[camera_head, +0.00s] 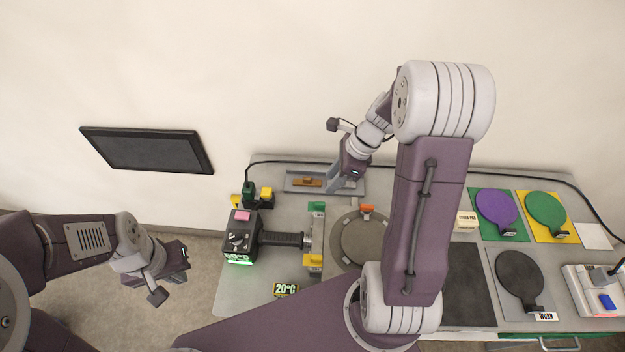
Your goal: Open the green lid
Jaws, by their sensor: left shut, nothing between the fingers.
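A round green lid (545,208) with a small dark tab at its front edge lies on a yellow square (565,236) at the right of the cart top. It looks flat and closed. A round purple lid (496,207) lies on a green square (477,226) just left of it. My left gripper (182,266) hangs over the floor, left of the cart and far from the lids; it is shut and empty. My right gripper (346,186) is at the back of the cart, by a grey tray, well left of the lids. Its fingertips are too small to read.
The grey tray (291,187) holds an orange-brown piece (307,182). A dark device with a green display (239,258) stands at the cart's left. A black disc (519,280) marked "WORN" lies in front of the lids. My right arm hides the cart's middle.

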